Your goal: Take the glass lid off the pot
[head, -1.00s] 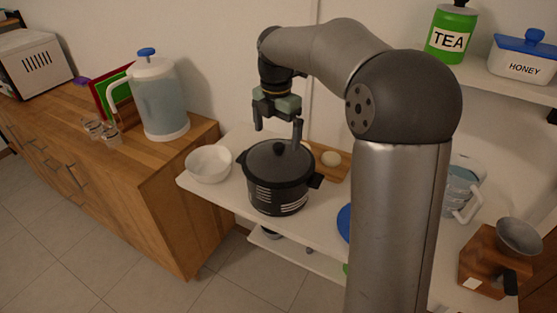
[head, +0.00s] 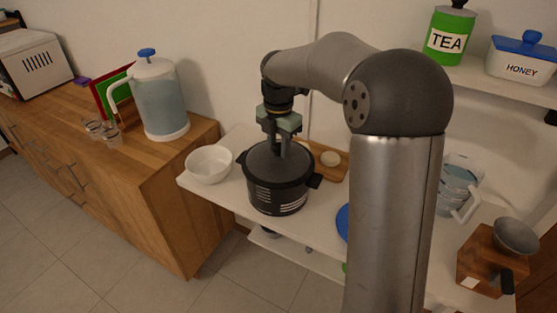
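A black pot (head: 278,195) with side handles stands on the white table. Its dark, see-through lid (head: 260,162) lies on top, level on the rim. My gripper (head: 280,147) points down over the middle of the lid, with its fingers at the lid's knob. The fingers hide most of the knob. They are seen nearly in line, so I cannot tell whether they are closed on the knob or only around it.
A white bowl (head: 208,164) stands left of the pot on the white table (head: 232,193). A wooden board (head: 338,168) with a small round pale item (head: 330,158) lies behind right. A blue round item (head: 342,222) is partly hidden by my arm.

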